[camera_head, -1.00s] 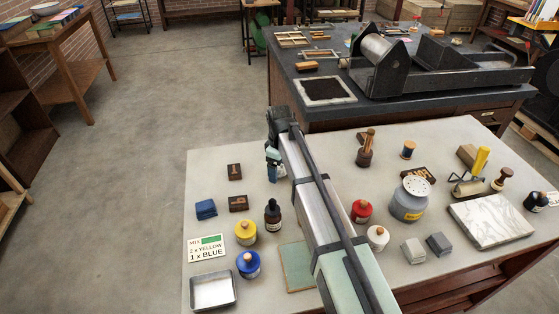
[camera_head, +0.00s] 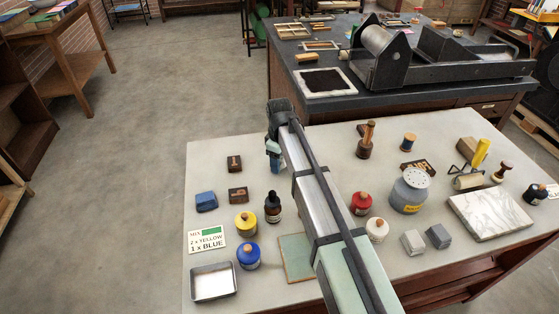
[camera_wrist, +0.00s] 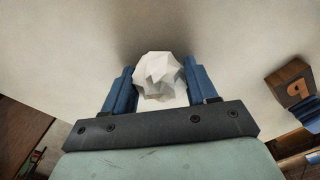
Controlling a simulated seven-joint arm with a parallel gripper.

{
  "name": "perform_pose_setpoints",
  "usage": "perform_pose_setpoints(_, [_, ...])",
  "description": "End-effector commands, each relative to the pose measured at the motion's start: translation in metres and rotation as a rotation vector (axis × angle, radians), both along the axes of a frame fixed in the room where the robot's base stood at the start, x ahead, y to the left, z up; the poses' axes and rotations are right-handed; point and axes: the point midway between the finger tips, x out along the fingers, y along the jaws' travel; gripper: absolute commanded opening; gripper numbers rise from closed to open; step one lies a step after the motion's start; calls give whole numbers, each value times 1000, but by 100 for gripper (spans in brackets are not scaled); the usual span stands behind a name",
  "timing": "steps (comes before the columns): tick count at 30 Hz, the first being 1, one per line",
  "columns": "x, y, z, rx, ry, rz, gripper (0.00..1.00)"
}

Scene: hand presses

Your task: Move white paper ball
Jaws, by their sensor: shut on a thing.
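The white paper ball (camera_wrist: 160,76) is a crumpled, faceted lump between the two blue fingers of my gripper (camera_wrist: 161,88) in the wrist view. The fingers are shut on it. The pale table top lies beyond it; I cannot tell whether the ball touches it. The ball is hidden there behind my arm.
A dark dropper bottle (camera_head: 272,207), a yellow jar (camera_head: 246,224) and a blue jar (camera_head: 248,256) stand nearer. A metal tray (camera_head: 214,282) is at front left. A wooden stamp (camera_head: 366,140) stands to the right.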

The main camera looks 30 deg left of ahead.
Motion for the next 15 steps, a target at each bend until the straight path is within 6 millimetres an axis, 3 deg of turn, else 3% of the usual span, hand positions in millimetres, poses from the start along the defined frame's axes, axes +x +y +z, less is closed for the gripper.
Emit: perform_pose_setpoints(15, [16,-16,0,0,0,-2,29])
